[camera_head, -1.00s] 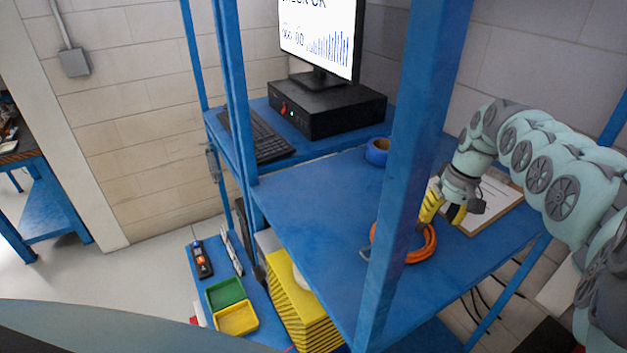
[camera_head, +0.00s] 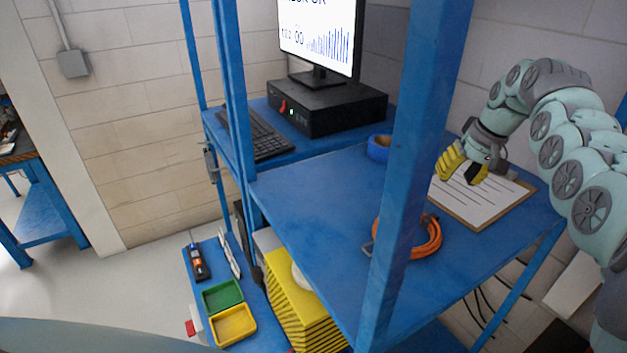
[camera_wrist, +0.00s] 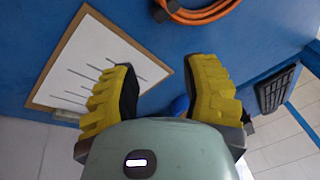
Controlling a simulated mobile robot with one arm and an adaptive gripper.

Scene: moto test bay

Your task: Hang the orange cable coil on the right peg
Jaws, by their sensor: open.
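The orange cable coil (camera_head: 428,240) lies flat on the blue shelf, partly hidden behind the blue upright post in the head view. In the wrist view the coil (camera_wrist: 200,10) shows at the top edge, cut off, with a grey clip or ring on it. My gripper (camera_head: 462,168) is above the clipboard, behind the coil and apart from it. In the wrist view its two yellow fingers (camera_wrist: 158,90) are spread with nothing between them. I cannot make out the right peg in either view.
A clipboard with paper (camera_head: 490,204) lies on the shelf (camera_head: 320,200). A blue tape roll (camera_head: 379,148) sits near the post (camera_head: 410,140). A keyboard (camera_head: 258,138) and a black computer (camera_head: 325,105) with monitor stand at the back. Green (camera_head: 222,295) and yellow (camera_head: 233,324) trays are lower left.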

